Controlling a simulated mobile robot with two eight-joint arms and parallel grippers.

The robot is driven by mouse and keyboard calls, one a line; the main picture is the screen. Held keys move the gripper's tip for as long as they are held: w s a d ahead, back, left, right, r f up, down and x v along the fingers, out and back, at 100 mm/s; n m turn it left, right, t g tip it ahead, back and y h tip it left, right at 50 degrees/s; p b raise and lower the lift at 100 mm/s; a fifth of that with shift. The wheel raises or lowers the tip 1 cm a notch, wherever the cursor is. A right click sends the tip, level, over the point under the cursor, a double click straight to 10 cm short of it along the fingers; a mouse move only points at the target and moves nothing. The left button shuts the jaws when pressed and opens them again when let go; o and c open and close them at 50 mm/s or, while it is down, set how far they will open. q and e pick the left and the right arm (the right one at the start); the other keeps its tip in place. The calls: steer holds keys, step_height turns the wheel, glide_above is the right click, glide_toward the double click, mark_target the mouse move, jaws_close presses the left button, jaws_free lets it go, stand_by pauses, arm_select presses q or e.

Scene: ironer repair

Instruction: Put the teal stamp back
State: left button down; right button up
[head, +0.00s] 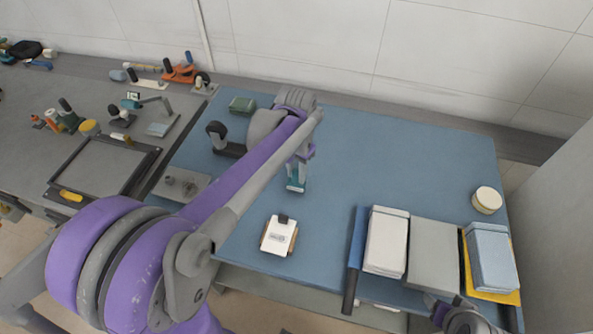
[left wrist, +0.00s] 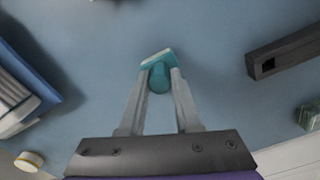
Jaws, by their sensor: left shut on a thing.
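The teal stamp (head: 296,185) is gripped between the fingers of my left gripper (head: 298,175), over the middle of the blue mat (head: 400,150). In the left wrist view the teal stamp (left wrist: 158,72) shows between the two fingertips, with its flat teal end beyond them. I cannot tell whether it touches the mat or hangs just above it. A part of my right arm shows at the bottom edge of the head view; its fingers are not clear.
A dark stand (head: 229,148) and green box (head: 242,105) are at the mat's back left. A white-topped pad (head: 279,236) lies at the front. Stacks of paper (head: 387,240) and a round tin (head: 487,200) are at right. The mat's middle is clear.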

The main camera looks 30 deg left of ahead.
arm_select(q)
steer(key=shift+f, duration=0.6)
steer(key=c, duration=0.5)
jaws_free()
step_height(320, 180, up, 11)
steer(key=shift+f, duration=0.1)
